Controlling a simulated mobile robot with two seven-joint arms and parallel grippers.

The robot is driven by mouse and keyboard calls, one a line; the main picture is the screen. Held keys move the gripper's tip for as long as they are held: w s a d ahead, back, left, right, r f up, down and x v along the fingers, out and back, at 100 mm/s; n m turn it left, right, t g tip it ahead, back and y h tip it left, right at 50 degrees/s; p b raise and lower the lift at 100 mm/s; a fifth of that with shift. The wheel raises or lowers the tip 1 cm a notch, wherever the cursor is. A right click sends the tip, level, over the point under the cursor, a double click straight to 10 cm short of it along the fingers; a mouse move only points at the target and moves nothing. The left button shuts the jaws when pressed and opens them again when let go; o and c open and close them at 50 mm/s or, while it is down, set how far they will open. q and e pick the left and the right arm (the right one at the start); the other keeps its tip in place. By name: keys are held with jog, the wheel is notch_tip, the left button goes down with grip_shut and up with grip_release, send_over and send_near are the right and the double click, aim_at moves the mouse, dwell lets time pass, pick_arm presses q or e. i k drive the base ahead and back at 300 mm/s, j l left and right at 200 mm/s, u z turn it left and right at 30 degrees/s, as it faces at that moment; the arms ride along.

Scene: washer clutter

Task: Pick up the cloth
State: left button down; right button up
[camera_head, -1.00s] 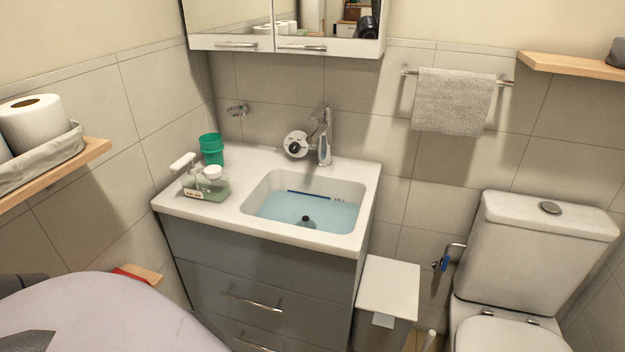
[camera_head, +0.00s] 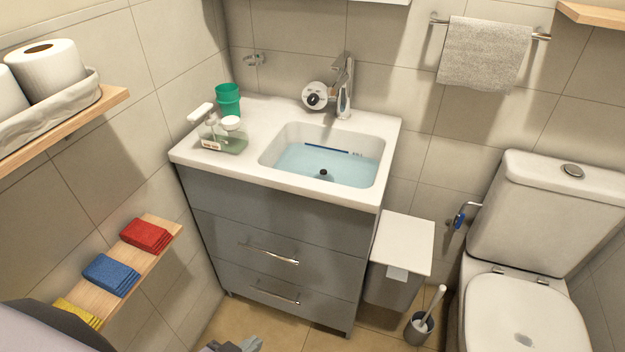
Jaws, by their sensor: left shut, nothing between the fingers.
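Folded cloths lie in a row on the low wooden shelf at the left: a red cloth (camera_head: 146,236), a blue cloth (camera_head: 111,274) and a yellow cloth (camera_head: 77,313) partly cut off by my arm. A grey towel (camera_head: 485,54) hangs on the wall rail at the upper right. My left gripper (camera_head: 236,345) shows only in part at the bottom edge, above the floor, right of the shelf and apart from the cloths. It is shut and empty. My right gripper is not in view.
The low shelf (camera_head: 160,226) juts from the left wall below an upper shelf (camera_head: 113,98) with paper rolls. The grey vanity (camera_head: 275,225) with its water-filled sink stands right of it. A bin (camera_head: 403,243), toilet brush (camera_head: 420,325) and toilet (camera_head: 530,310) are at the right.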

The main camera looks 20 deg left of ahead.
aim_at(152, 238)
jog(key=u, duration=1.7)
